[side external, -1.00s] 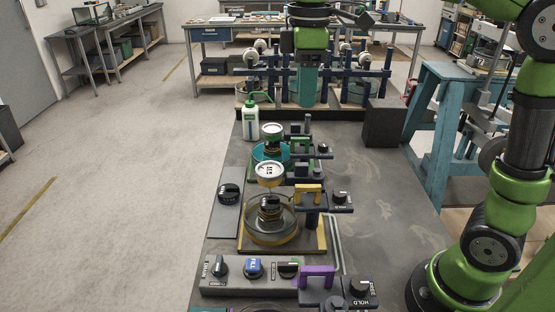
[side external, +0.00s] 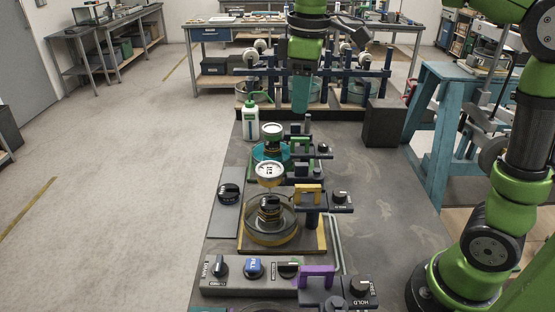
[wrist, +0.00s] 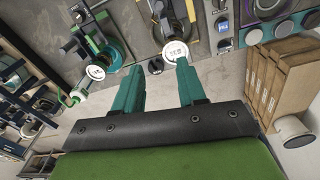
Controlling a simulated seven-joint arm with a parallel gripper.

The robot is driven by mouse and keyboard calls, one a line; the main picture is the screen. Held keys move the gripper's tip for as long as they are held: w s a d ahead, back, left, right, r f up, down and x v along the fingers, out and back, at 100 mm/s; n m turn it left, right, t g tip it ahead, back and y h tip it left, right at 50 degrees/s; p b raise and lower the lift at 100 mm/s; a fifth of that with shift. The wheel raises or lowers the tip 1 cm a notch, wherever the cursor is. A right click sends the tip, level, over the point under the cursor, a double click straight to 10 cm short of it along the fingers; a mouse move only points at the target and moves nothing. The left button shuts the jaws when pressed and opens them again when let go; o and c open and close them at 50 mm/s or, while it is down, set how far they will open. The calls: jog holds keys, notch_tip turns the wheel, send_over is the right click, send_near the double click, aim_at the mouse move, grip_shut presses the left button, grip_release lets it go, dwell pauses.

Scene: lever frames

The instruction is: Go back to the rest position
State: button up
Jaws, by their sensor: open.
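My gripper (side external: 301,92) hangs above the far end of the bench in the side view, its teal fingers pointing down in front of the dark blue frames. In the wrist view my gripper (wrist: 157,85) has its two teal fingers well apart, with nothing between them. Below it lie lever stations with white round gauges, one with a yellow handle (side external: 307,188), one with a green handle (side external: 300,142) and one with a purple handle (side external: 318,270). The gripper is apart from all of these handles.
A white bottle with a green top (side external: 251,122) stands at the bench's left edge. A dark block (side external: 384,123) stands at the right. A control panel with knobs (side external: 250,270) lies at the near end. The bench surface (side external: 385,200) right of the stations is clear.

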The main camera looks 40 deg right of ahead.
jog(key=s+d+f+m+t+y, duration=0.2)
jog(key=s+f+m+t, duration=0.4)
jog(key=s, duration=0.7)
jog(key=f+m, duration=0.2)
jog(key=m, duration=0.2)
jog(key=shift+d+m, duration=0.2)
jog(key=shift+m, duration=0.2)
